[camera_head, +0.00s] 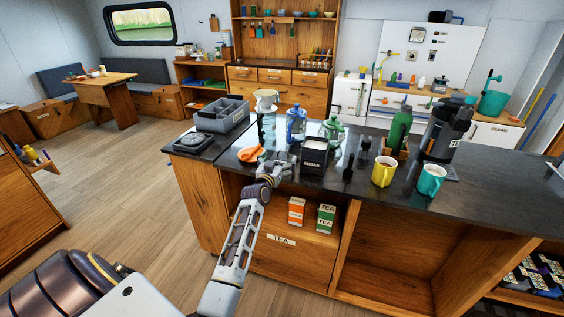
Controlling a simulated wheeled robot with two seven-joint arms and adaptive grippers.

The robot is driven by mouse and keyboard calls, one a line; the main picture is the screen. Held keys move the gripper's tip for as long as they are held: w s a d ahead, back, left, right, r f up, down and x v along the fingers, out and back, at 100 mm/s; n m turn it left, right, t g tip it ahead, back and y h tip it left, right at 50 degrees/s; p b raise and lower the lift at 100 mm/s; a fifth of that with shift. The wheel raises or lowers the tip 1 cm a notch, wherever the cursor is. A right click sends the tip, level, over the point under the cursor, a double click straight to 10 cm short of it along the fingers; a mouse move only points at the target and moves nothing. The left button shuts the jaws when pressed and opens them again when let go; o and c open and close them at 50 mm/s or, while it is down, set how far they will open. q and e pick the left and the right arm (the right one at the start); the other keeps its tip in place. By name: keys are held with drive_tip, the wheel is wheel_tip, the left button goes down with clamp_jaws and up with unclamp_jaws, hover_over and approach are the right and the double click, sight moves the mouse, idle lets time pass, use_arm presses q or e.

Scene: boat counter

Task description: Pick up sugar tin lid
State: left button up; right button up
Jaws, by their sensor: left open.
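The sugar tin (314,161) is a black box with a white label reading SUGAR. It stands upright near the front edge of the dark counter (330,192). Its lid (315,143) looks like the dark flat top of the tin and seems to sit on it; details are too small to tell. My left gripper (284,163) is open at the counter's front edge, just left of the tin and a little lower than its top. I see nothing held in it. My right gripper is not in view.
An orange object (251,154) lies left of my gripper. A blue French press (296,124) and a green kettle-like pot (333,131) stand behind the tin. A yellow mug (383,171) and a teal mug (431,180) stand right. Tea boxes (326,219) sit on the shelf below.

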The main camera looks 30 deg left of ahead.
sight(281, 159)
use_arm(q)
drive_tip(key=shift+x, duration=1.55)
drive_tip(key=shift+a, duration=0.1)
drive_tip(key=c, duration=0.9)
